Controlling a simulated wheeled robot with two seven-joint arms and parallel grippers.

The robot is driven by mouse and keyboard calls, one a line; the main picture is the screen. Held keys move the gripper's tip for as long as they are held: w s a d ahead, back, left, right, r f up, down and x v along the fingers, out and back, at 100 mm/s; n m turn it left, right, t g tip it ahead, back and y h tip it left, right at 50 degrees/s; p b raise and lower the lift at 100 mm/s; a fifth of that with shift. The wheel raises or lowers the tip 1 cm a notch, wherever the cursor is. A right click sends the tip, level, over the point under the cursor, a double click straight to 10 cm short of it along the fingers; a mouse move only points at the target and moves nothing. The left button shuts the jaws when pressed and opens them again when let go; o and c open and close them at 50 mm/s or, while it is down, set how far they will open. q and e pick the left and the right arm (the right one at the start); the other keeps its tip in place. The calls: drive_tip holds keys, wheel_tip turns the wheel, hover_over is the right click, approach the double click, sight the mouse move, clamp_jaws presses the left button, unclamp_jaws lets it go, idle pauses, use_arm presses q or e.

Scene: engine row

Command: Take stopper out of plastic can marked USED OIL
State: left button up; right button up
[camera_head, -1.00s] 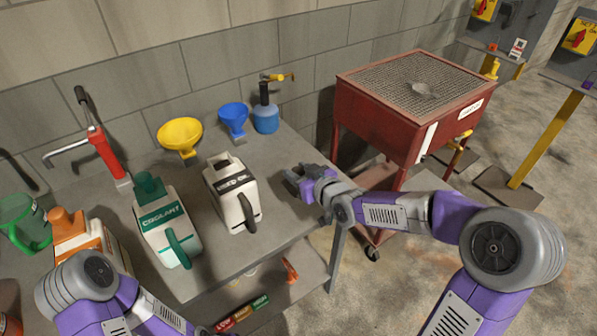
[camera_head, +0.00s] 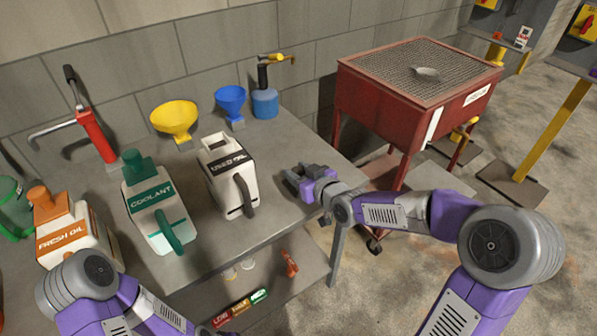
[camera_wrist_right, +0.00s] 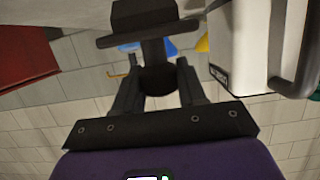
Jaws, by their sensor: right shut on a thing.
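The white plastic can marked USED OIL (camera_head: 240,178) stands upright on the grey bench, its black handle toward me. Its top shows an open mouth with no stopper in it. The can also shows at the upper right of the right wrist view (camera_wrist_right: 242,50). My right gripper (camera_head: 296,178) is over the bench to the right of the can, apart from it. In the right wrist view the gripper (camera_wrist_right: 158,85) is shut on the black stopper (camera_wrist_right: 150,38), whose flange and block stick out beyond the fingers. My left gripper is out of view.
A COOLANT can (camera_head: 155,205) and a FRESH OIL can (camera_head: 68,235) stand left. A red parts washer (camera_head: 385,115) is beyond the bench. Bare bench (camera_head: 285,150) lies right of the can.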

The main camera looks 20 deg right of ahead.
drive_tip(key=shift+f+b, duration=1.5)
drive_tip(key=shift+f, duration=0.25)
drive_tip(key=o, duration=1.2)
drive_tip(key=p+v, duration=0.3)
drive_tip(key=v, duration=0.4)
drive_tip(key=shift+s, duration=0.3)
drive_tip(key=shift+d+r, duration=0.1)
